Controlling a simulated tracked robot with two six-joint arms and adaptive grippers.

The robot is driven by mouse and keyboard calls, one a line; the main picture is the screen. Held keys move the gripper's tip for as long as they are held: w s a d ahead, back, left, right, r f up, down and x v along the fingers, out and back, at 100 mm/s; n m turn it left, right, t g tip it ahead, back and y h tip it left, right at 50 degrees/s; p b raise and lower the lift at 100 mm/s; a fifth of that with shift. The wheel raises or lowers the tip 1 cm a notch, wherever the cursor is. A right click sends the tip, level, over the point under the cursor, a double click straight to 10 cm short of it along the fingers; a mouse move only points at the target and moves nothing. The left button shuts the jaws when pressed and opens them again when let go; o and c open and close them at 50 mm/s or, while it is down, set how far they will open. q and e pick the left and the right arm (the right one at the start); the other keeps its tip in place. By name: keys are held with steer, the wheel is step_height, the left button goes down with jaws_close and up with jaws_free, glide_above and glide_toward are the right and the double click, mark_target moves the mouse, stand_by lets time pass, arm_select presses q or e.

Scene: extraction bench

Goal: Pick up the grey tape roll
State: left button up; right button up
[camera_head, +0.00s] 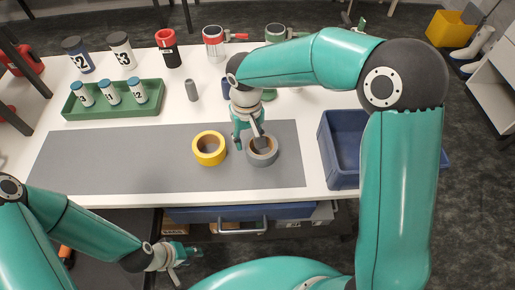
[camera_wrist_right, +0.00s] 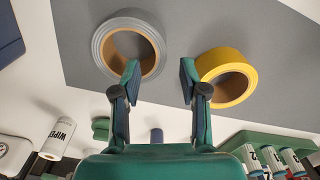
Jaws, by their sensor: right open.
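The grey tape roll (camera_head: 263,161) lies flat on the grey mat (camera_head: 120,165), right of the yellow tape roll (camera_head: 209,159). The other fingertip is close to the yellow roll (camera_wrist_right: 243,85). I cannot tell any contact. My left gripper (camera_head: 178,262) is open and empty, low in front of the table.
A blue bin (camera_head: 327,160) stands right of the mat. A green rack (camera_head: 112,111) with labelled bottles stands at the back left, with more bottles and jars behind it. A small grey cylinder (camera_head: 191,91) stands behind the mat. The mat's left half is clear.

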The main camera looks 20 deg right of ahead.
mark_target(248, 149)
steer(key=shift+w+a+f+p, duration=0.1)
steer(key=shift+f+p, duration=0.1)
steer(key=shift+f, duration=1.5)
steer(key=shift+w+f+p, duration=0.1)
steer(key=shift+f+p, duration=0.1)
steer(key=shift+f, duration=1.45)
steer(key=shift+c, duration=0.3)
jaws_close()
